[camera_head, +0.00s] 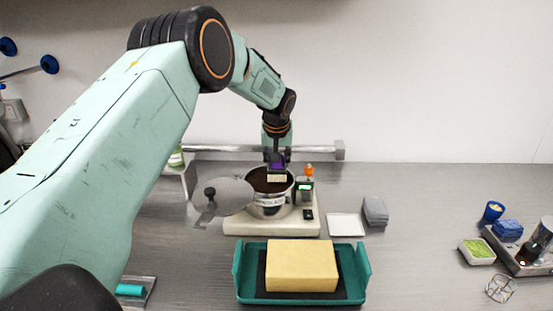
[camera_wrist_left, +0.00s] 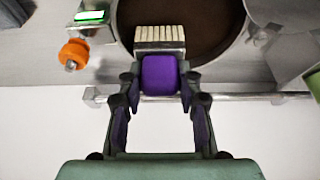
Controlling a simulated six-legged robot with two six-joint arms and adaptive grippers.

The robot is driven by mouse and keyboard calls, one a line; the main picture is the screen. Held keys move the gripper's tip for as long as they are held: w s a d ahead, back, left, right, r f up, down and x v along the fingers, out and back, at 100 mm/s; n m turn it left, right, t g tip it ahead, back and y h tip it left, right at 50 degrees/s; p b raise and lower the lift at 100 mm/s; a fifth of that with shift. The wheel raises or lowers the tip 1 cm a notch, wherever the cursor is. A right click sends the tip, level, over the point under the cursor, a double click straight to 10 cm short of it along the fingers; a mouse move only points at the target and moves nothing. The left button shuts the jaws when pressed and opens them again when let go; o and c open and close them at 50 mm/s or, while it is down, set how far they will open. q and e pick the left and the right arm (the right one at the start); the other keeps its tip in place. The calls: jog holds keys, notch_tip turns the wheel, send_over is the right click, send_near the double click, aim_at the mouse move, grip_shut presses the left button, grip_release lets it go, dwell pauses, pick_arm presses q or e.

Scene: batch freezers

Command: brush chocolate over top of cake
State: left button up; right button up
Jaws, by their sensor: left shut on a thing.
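A pale yellow rectangular cake (camera_head: 302,265) sits on a dark mat in a teal tray (camera_head: 244,272) at the front centre. Behind it, a metal pot (camera_head: 272,202) of dark brown chocolate (camera_head: 262,178) stands on a cream base. My left gripper (camera_head: 276,163) is over the pot, shut on the purple handle of a brush (camera_wrist_left: 159,76). The brush's pale bristles (camera_wrist_left: 160,38) show over the chocolate in the left wrist view; I cannot tell whether they touch it. The chocolate (camera_wrist_left: 208,25) also shows there. My right gripper is not in view.
A round lid (camera_head: 235,191) with a black knob lies left of the pot. An orange knob (camera_head: 309,170) and a lit display stand right of it. A white square dish (camera_head: 346,225) and a grey block (camera_head: 375,211) lie further right. Bare metal counter (camera_head: 420,255) separates them from several items at far right.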

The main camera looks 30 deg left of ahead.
pick_arm(q)
jog(key=shift+w+d, duration=0.1)
jog(key=shift+d, duration=0.1)
jog(key=shift+a+f, duration=0.3)
jog(key=shift+a, duration=0.1)
jog(key=shift+d+f, duration=0.1)
jog(key=shift+d, duration=0.25)
jog(key=shift+s+a, duration=0.2)
jog(key=shift+w+d, duration=0.1)
jog(key=shift+d, duration=0.05)
jog(key=shift+r+p, duration=0.9)
jog(key=shift+r, duration=0.25)
jog(key=shift+r+p, duration=0.95)
jog(key=shift+r, duration=0.25)
jog(key=shift+r+p, duration=1)
jog(key=shift+r, duration=0.2)
